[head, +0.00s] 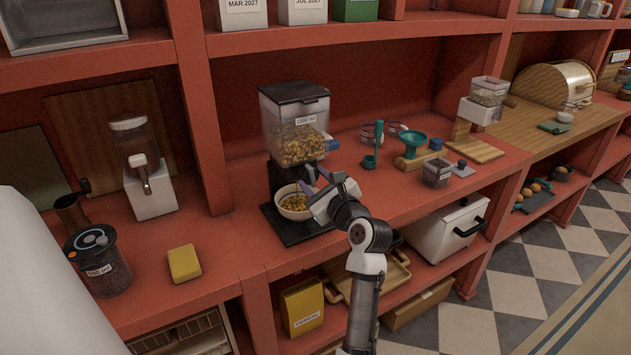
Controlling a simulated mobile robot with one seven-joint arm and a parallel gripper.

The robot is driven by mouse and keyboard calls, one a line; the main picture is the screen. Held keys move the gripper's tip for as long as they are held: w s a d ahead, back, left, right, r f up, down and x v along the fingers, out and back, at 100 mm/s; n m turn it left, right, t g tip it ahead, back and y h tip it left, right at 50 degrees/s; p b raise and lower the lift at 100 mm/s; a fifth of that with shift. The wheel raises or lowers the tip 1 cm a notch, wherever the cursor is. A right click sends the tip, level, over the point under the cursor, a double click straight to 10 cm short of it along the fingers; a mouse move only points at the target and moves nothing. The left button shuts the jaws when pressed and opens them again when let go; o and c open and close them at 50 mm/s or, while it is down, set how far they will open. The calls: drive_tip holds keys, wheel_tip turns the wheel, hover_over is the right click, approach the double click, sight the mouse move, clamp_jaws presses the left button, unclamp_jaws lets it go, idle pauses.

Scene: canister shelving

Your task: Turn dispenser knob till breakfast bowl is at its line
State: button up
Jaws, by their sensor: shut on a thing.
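The cereal dispenser (294,105) stands on the red counter, with a clear hopper partly full of golden cereal, a dark lid and a "1500 ml" label. The breakfast bowl (284,212) sits upright on its dark base below the hopper, with cereal in it. A line inside the bowl is too small to make out. My gripper (312,180) is in front of the dispenser, above the bowl's right side, shut at the dispenser's knob. The knob is hidden by my fingers, and my gripper covers part of the bowl.
A yellow sponge (184,263) and a dark-lidded jar (98,260) are to the left. A white dispenser (146,180) stands behind them. A green funnel on a stand (412,148) and a small clear container (436,172) are to the right. Counter between sponge and dispenser is clear.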

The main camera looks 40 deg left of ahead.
drive_tip(key=o, duration=1)
drive_tip(key=shift+c, duration=0.2)
drive_tip(key=b+v, duration=0.4)
drive_tip(key=v, duration=1)
drive_tip(key=shift+a, duration=0.1)
